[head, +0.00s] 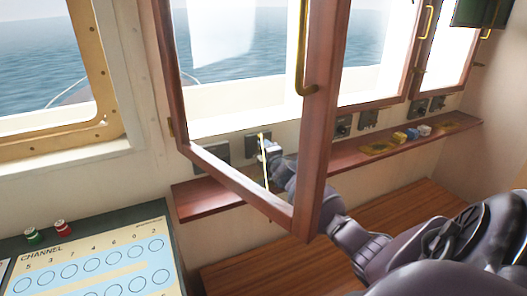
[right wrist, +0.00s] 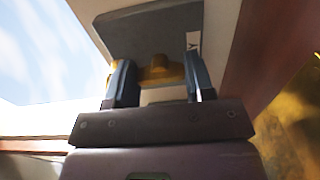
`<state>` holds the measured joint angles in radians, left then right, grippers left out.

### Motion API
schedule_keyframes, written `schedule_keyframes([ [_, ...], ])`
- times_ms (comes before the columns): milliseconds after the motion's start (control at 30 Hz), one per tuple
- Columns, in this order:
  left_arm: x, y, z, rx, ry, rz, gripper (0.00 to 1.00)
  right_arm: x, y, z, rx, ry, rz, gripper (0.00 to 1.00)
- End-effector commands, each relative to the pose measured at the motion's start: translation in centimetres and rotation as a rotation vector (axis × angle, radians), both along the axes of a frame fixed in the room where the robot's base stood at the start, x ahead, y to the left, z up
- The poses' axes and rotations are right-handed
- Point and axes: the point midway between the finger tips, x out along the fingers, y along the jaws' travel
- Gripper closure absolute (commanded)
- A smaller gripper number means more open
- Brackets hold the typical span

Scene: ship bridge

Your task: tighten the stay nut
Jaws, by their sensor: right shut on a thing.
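The stay nut is the yellow brass piece (right wrist: 162,70) between my fingers in the right wrist view, against a dark grey plate (right wrist: 150,30). My right gripper (right wrist: 160,82) is shut on it, with one finger on each side. In the head view my right gripper (head: 268,150) is at the wall below the window, beyond the swung-open wooden window frame (head: 323,120). The nut is too small and covered there to make out. A thin brass rod (head: 265,172) shows beside the gripper. My left gripper is not in view.
The open wooden frame stands close in front of my right arm.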

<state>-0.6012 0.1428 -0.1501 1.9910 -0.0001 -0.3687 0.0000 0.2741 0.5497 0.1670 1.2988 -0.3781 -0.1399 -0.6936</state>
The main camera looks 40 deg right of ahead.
Motion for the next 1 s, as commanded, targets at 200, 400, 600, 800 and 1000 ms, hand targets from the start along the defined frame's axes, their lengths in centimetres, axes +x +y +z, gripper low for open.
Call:
schedule_keyframes([
  [200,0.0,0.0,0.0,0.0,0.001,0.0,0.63,0.0,0.0,-0.1,0.002,0.0,0.0,0.3],
  [400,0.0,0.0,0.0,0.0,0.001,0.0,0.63,0.0,0.0,0.0,0.0,0.001,0.0,0.26],
  [600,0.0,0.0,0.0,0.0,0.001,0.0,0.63,-0.4,0.1,0.0,0.0,0.0,0.0,0.26],
  [800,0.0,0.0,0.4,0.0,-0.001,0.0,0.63,-2.6,0.8,-0.1,0.001,0.002,0.0,0.26],
  [1000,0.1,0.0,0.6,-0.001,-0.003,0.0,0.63,-5.8,1.8,0.0,0.0,0.001,0.0,0.26],
])
